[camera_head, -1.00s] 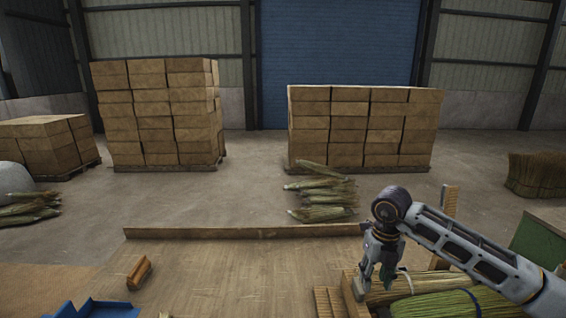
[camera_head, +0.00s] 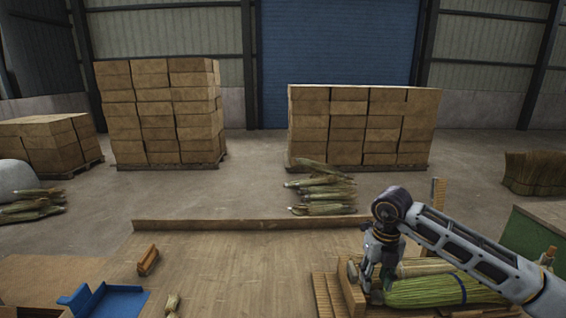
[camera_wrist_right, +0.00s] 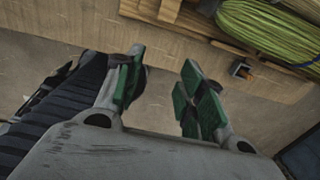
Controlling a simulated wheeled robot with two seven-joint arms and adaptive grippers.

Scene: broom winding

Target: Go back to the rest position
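My right gripper (camera_head: 374,282) points down at the left end of a wooden tray at the lower right in the head view. The right wrist view shows its two green-padded fingers (camera_wrist_right: 160,88) spread apart with nothing between them. Bundles of broom straw (camera_head: 430,290) lie in the tray, the green one tied with a dark band. The green bundle also shows at the top right of the right wrist view (camera_wrist_right: 265,28). My left gripper is not in view.
The wooden table (camera_head: 235,275) has a raised back edge (camera_head: 250,225). A blue holder (camera_head: 108,302) and a small brown wooden block (camera_head: 148,261) are on its left part. The table's middle is mostly clear. Straw bundles (camera_head: 322,190) and stacked boxes (camera_head: 365,125) stand on the floor behind.

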